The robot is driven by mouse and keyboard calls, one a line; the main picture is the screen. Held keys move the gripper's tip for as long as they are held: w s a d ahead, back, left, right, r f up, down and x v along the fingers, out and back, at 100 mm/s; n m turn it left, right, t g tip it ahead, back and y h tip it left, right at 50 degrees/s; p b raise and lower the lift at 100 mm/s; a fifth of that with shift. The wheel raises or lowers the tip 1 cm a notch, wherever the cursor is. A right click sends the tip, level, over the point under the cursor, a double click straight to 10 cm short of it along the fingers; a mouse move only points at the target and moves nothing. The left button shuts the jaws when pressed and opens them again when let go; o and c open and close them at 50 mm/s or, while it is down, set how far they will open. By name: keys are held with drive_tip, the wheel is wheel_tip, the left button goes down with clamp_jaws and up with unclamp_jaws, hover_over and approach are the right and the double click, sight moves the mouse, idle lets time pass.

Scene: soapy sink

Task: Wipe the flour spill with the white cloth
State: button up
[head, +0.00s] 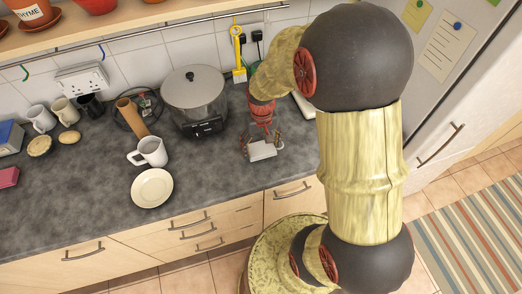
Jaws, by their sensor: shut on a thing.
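My gripper (262,142) is over the grey worktop, right of the slow cooker, with its fingers pointing down. It is shut on a small white piece that looks like the white cloth (263,152). The cloth is at or just above the worktop; I cannot tell whether it touches. I cannot make out a flour spill; it may be hidden under the cloth or behind my arm.
A slow cooker (195,100) with a lid stands left of my gripper. A white mug (149,152) and a cream plate (152,188) are further left. A yellow-handled tool (239,55) hangs at the wall. Worktop (215,175) between plate and gripper is clear.

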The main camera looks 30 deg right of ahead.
sight(261, 146)
drive_tip(key=shift+w+d+f, duration=0.1)
drive_tip(key=shift+w+f, duration=0.05)
drive_tip(key=shift+f, duration=0.7)
drive_tip(key=shift+w+f, duration=0.1)
drive_tip(key=shift+f, duration=0.7)
drive_tip(key=shift+f, duration=0.25)
drive_tip(key=o, duration=0.9)
drive_tip(key=shift+o, duration=0.5)
drive_tip(key=shift+b, duration=0.35)
